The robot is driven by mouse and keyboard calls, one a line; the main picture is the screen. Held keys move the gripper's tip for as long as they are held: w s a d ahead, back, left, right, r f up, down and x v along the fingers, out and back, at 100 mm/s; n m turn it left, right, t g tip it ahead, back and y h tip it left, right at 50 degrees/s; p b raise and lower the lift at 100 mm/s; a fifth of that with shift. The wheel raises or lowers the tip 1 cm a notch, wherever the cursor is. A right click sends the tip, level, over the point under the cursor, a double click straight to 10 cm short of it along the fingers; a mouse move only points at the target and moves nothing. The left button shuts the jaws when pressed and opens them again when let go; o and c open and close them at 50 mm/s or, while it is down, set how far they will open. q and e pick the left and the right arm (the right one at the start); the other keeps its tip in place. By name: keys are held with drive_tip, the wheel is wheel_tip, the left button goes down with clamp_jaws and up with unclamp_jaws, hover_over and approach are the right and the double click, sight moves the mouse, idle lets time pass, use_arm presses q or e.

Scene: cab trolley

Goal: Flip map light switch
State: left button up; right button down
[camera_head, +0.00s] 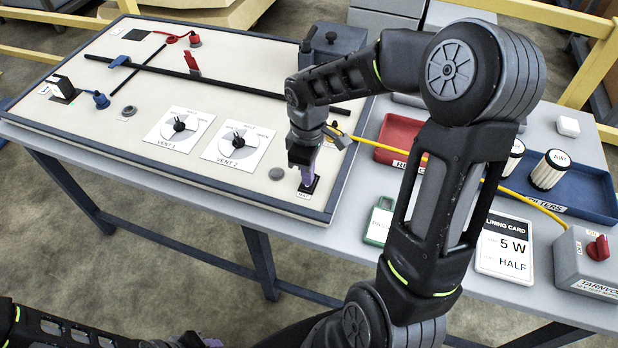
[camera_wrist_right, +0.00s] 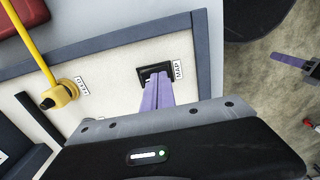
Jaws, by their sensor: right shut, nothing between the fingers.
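The map light switch (camera_wrist_right: 145,75) is a small black plate with a MAP label (camera_wrist_right: 178,70) beside it, near the edge of the cream panel (camera_head: 255,95). My right gripper (camera_head: 307,178) is shut and empty, pointing down at the switch. In the right wrist view its purple fingertips (camera_wrist_right: 157,85) are over the plate and hide most of it, so I cannot tell the switch's position or whether they touch it. A purple finger of what looks like my left gripper (camera_wrist_right: 288,58) shows away from the panel, over the floor; its opening is unclear.
Two vent dials (camera_head: 180,127) lie left of the switch. A yellow cable (camera_head: 455,180) runs from its plug (camera_wrist_right: 60,97) to a grey box (camera_head: 590,262). A red tray (camera_head: 398,135), blue filter tray (camera_head: 590,190) and card (camera_head: 503,245) lie to the right.

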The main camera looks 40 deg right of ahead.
wheel_tip(320, 180, up, 7)
drive_tip(key=p, duration=0.4)
drive_tip(key=shift+f+p, duration=0.2)
drive_tip(key=shift+p, duration=0.2)
